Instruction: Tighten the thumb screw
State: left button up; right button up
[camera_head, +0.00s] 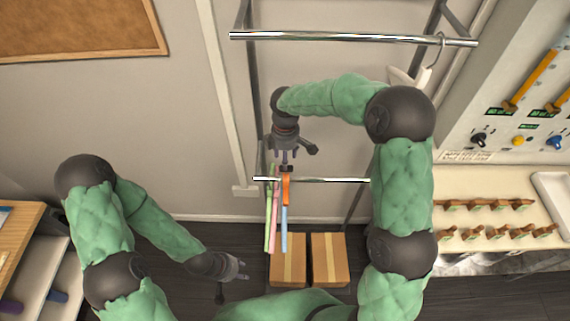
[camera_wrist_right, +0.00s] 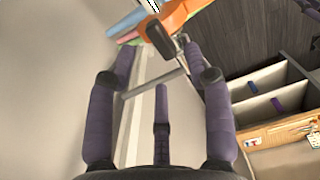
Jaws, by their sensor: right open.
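The thumb screw (camera_wrist_right: 160,38) is a small dark part beside an orange piece (camera_wrist_right: 180,17) in the right wrist view. In the head view the orange piece (camera_head: 286,190) is at the lower chrome rail (camera_head: 335,180). My right gripper (camera_wrist_right: 165,58) is open, its purple fingers spread on either side just short of the screw. In the head view my right gripper (camera_head: 287,162) is above the lower rail, and the screw is hard to make out there. My left gripper (camera_head: 243,268) is low, left of the cardboard boxes, and looks open and empty.
Pink, green and blue hanging pieces (camera_head: 270,225) are bunched at the lower rail. Two cardboard boxes (camera_head: 328,258) stand below. A counter with wooden pieces (camera_head: 495,205) is at the right.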

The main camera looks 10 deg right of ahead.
jog(key=shift+f, duration=2.7)
jog(key=shift+c, duration=0.3)
grip_shut()
